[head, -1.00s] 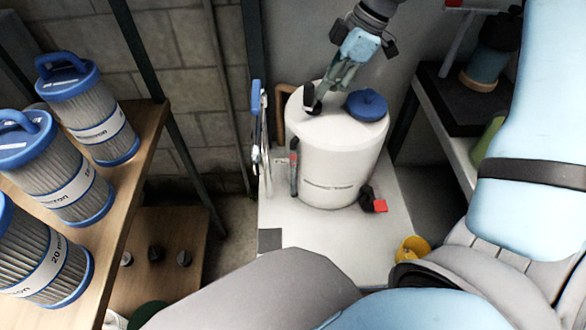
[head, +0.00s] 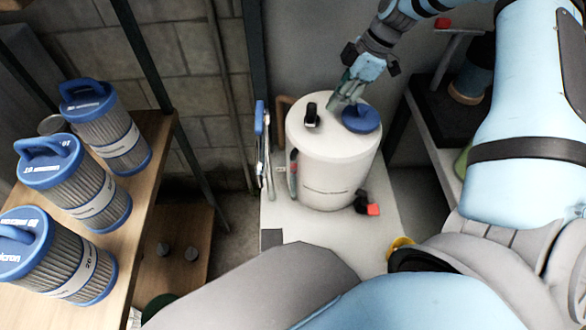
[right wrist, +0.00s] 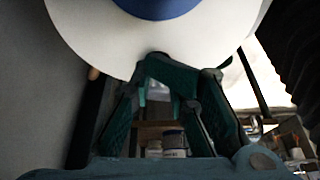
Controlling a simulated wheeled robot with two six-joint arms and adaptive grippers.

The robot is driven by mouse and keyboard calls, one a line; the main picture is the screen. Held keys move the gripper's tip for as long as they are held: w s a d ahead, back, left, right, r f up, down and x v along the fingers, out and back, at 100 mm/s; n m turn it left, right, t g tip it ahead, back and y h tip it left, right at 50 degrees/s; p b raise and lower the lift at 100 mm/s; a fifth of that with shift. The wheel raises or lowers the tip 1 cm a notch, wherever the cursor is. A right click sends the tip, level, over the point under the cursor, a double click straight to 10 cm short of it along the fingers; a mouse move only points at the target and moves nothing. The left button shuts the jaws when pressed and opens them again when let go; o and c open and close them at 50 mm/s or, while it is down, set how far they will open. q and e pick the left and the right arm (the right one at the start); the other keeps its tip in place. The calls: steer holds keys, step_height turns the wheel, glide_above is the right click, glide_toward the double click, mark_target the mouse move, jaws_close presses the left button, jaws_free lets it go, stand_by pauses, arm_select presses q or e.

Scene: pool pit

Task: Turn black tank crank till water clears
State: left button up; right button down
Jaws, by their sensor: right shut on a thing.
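The white tank (head: 335,165) stands upright on a pale platform. Its black crank (head: 311,116) stands up from the left part of the tank top, with a blue cap (head: 361,118) to its right. In the head view my right gripper (head: 335,106) is shut just above the tank top, between the crank and the cap. A narrow gap shows between the fingers and the crank. The right wrist view shows the fingers (right wrist: 182,75) below the tank's white top and the cap. What lies between them is hard to make out. The water is not visible. My left gripper is not in view.
Wooden shelving at left holds several blue-topped filter cartridges (head: 75,190). A blue-handled tool (head: 260,125) stands left of the tank, and a red-and-black part (head: 372,209) sits by its base. A dark shelf (head: 440,120) is at right.

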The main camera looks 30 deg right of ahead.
steer(key=shift+s+a+r+p, duration=0.4)
steer(key=shift+s+r+p, duration=0.1)
steer(key=shift+s+p, duration=0.15)
steer(key=shift+s+a+f, duration=0.1)
steer(key=shift+s+a, duration=0.1)
steer(key=shift+s, duration=0.05)
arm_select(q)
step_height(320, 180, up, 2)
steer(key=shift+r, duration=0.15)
arm_select(e)
steer(key=shift+s+f, duration=0.1)
steer(key=shift+f, duration=0.1)
